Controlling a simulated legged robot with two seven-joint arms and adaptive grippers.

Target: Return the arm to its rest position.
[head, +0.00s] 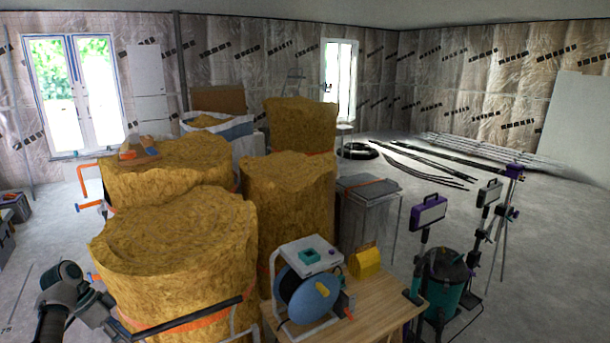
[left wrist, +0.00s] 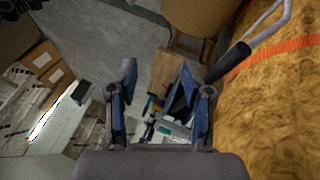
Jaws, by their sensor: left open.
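My left arm (head: 75,295) shows at the lower left of the head view, bent, beside the front insulation roll (head: 175,255). Its gripper is not clearly seen there. In the left wrist view my left gripper (left wrist: 158,78) is open, its two fingers well apart, and nothing is held between them. Behind the fingers are a wooden surface (left wrist: 164,70) and several small tools, partly hidden by the fingers. The insulation roll with its orange strap (left wrist: 275,120) fills the right of that view. My right arm and gripper are not in view.
A black handle (head: 195,317) crosses in front of the front roll. A cable reel (head: 308,293) and a yellow case (head: 364,260) stand on a wooden bench (head: 385,312). Work lamps (head: 428,212) stand at the right. The floor (head: 545,240) at far right is clear.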

